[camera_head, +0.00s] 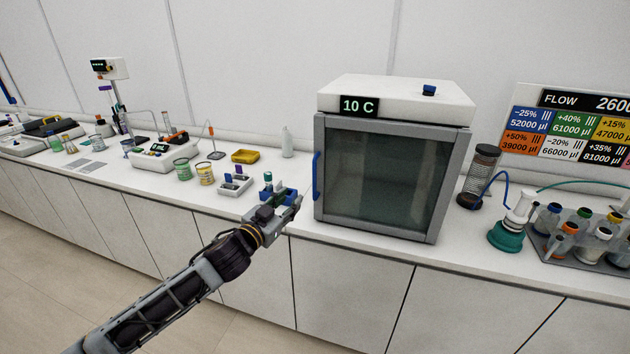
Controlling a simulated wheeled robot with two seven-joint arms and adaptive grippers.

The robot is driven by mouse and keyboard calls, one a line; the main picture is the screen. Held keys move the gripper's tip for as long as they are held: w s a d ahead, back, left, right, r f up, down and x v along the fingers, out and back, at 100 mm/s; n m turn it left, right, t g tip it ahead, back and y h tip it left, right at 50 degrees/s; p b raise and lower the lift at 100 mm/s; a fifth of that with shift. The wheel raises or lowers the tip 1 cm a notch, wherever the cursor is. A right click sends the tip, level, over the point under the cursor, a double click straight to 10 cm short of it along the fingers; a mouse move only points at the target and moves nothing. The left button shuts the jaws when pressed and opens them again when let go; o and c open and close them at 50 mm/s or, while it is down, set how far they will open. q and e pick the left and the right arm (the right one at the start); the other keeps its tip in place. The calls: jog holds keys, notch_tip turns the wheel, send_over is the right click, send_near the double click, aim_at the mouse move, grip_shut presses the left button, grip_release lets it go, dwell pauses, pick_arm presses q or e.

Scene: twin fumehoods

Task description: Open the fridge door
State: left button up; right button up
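The fridge (385,160) is a white and grey box on the counter with a glass door (383,178) that is closed. Its display reads 10 C. A blue vertical handle (316,176) is on the door's left edge. My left gripper (296,206) is in front of the counter edge, left of and a little below the handle, apart from it in the picture. Its fingers are small and seen from behind, so I cannot tell whether they are open. My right gripper is not in view.
A small rack with vials (235,184), a yellow tray (245,156) and a white bottle (287,142) stand left of the fridge. A dark cylinder (480,175), a green-based flask (508,232) and a bottle rack (590,262) stand to its right. The counter strip before the fridge is clear.

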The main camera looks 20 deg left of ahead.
pick_arm(q)
jog(key=n, duration=0.2)
jog(key=shift+s+d+r+n, duration=0.1)
jog(key=shift+d+r+n, duration=0.15)
jog(key=shift+d+n, duration=0.1)
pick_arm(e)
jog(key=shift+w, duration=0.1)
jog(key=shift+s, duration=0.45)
pick_arm(q)
jog(key=p, duration=0.2)
send_over(315, 196)
jog(key=shift+w+a, duration=0.2)
jog(key=shift+w, duration=0.1)
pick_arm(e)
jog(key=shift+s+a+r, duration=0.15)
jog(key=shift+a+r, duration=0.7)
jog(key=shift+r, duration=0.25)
